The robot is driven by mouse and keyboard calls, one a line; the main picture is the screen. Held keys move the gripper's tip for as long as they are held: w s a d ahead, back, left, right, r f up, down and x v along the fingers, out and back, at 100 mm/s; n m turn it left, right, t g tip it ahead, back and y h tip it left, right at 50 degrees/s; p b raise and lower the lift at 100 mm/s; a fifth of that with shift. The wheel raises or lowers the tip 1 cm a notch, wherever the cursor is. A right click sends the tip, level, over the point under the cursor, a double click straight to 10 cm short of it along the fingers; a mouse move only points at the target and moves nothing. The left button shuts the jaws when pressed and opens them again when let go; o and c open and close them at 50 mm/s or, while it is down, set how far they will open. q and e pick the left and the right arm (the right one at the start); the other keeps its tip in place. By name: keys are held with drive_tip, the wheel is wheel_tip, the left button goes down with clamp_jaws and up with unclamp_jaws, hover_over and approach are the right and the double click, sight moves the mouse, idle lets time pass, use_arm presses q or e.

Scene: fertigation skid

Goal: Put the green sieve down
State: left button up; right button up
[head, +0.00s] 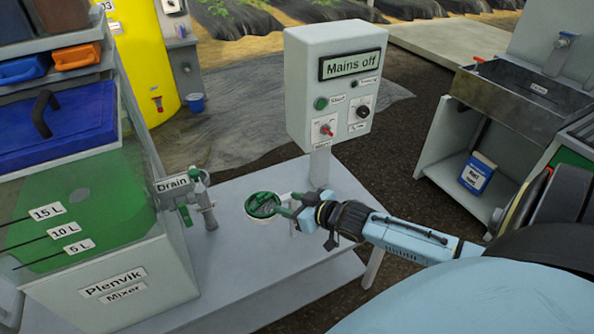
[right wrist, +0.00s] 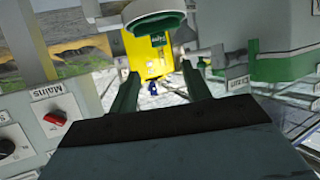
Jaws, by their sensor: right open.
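The green sieve (head: 262,205) is a round green disc with a pale rim, over the grey bench (head: 232,250) in front of the control box post. It also shows in the right wrist view (right wrist: 152,22) at the top edge, beyond the fingertips. My right gripper (head: 287,205) is just to the right of the sieve, its green fingers open. In the right wrist view the two fingers (right wrist: 160,92) stand apart with nothing between them. I cannot tell whether a fingertip touches the rim. My left gripper is not in view.
The grey control box (head: 336,85) reading "Mains off" stands behind the sieve. The mixer tank (head: 120,285) with its drain valve (head: 198,200) is at the left. The bench is bare in front of the sieve. A metal sink (head: 520,100) is at the right.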

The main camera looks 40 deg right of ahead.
drive_tip(key=s+f+m+g+h, duration=0.1)
drive_tip(key=s+f+g, duration=0.2)
drive_tip(key=s+f, duration=0.8)
drive_tip(key=s+f+g+h, duration=0.25)
drive_tip(key=s+f, duration=0.45)
drive_tip(key=f, duration=0.8)
drive_tip(key=s+a+f+n+g, duration=0.1)
drive_tip(key=s+a+f+g, duration=0.2)
drive_tip(key=s, duration=0.9)
drive_tip(key=s+a+f+g+y, duration=0.1)
drive_tip(key=s+a+f+g, duration=0.2)
drive_tip(key=s+a+f, duration=0.4)
drive_tip(key=s+f, duration=0.2)
drive_tip(key=s, duration=0.2)
drive_tip(key=shift+s+a+f+n+g, duration=0.15)
drive_tip(key=shift+s+a+n+g, duration=0.2)
drive_tip(key=shift+s+a+n, duration=0.05)
